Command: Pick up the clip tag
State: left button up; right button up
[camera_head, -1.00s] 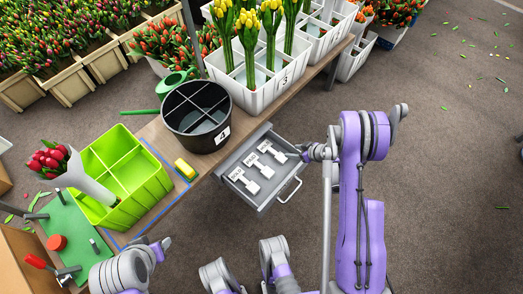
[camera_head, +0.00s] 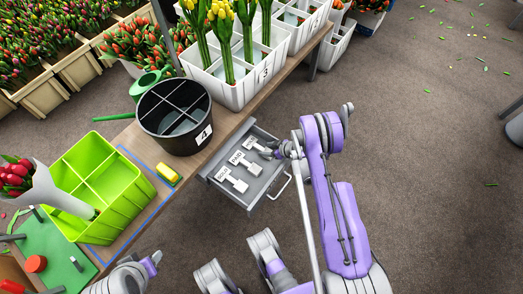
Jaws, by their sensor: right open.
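My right gripper (camera_head: 268,152) is open at the drawer's right side, by the right tag, and covers part of that tag's end. I cannot tell whether it touches the tag. My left gripper (camera_head: 153,261) is low in the view, in front of the table and away from the drawer; its jaw state is unclear.
A black divided bucket (camera_head: 150,112), a yellow object (camera_head: 168,174) and a green crate (camera_head: 118,184) stand on the table by the drawer. A white crate (camera_head: 262,92) of yellow tulips stands behind.

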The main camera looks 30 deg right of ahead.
aim_at(259, 148)
jog(key=x, duration=0.2)
jog(key=shift+w+a+f, duration=0.1)
jog(key=shift+w+f, duration=0.1)
jog(key=shift+f, duration=0.05)
grip_shut()
jog(key=shift+r, duration=0.15)
